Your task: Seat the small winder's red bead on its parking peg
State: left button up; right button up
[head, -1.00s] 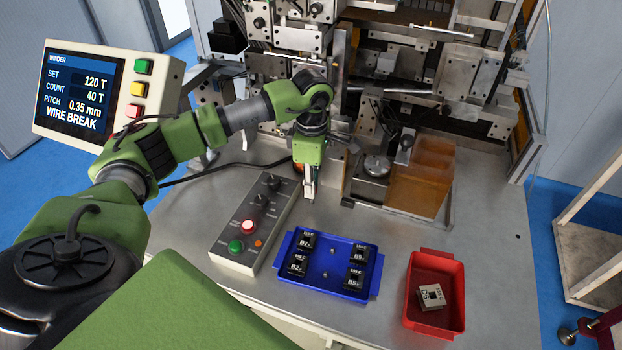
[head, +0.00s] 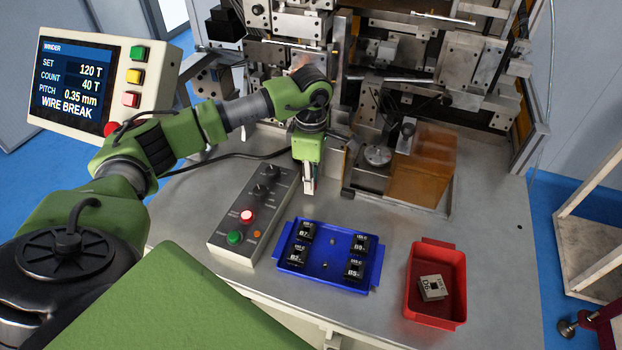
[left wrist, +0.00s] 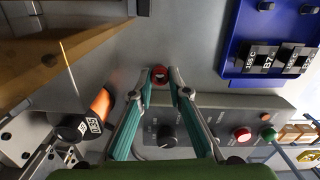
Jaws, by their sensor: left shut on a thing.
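My left gripper (head: 309,188) points down over the bench, between the button box and the winder. In the left wrist view its two fingers (left wrist: 161,86) are closed on the small red bead (left wrist: 160,73), which shows at the fingertips. The bead cannot be made out in the head view. My right gripper is not in view.
The button box (head: 223,245) is close beside the gripper. A blue tray (head: 328,283) with black parts and a red bin (head: 425,315) stand nearer. An orange wire spool (left wrist: 101,103) is left of the fingers in the wrist view. An amber guard (head: 425,170) stands right.

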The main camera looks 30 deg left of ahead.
pick_arm(q)
jog(key=shift+f+b, duration=0.55)
jog(key=shift+f, duration=0.15)
jog(key=shift+f, duration=0.15)
jog(key=o, duration=0.8)
jog(key=shift+c, duration=0.2)
notch_tip(320, 180, up, 12)
